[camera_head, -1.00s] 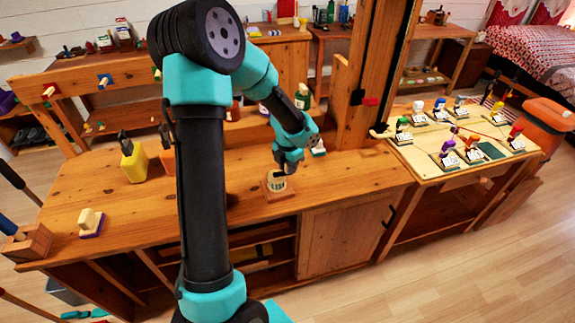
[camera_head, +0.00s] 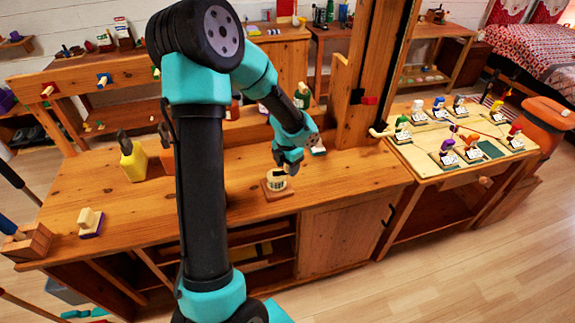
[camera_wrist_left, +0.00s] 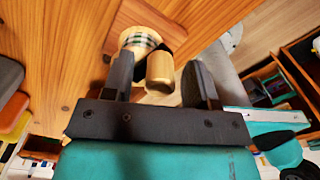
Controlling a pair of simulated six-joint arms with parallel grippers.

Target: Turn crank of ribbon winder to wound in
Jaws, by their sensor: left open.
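The ribbon winder (camera_head: 276,183) stands near the front edge of the wooden workbench, a pale drum on a square wooden base (camera_head: 267,192). In the left wrist view its drum carries a checked ribbon (camera_wrist_left: 139,40). A pale wooden knob, the crank handle (camera_wrist_left: 160,72), lies between my left gripper's dark fingers (camera_wrist_left: 157,66). The fingers are apart, with gaps visible beside the knob. In the head view my left gripper (camera_head: 288,166) points down at the winder, partly covering its far right side. My right gripper is not in view.
A wooden post (camera_head: 372,80) rises at the bench's right. Several colourful figures stand on the right table (camera_head: 420,172). Bench space left of the winder is clear.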

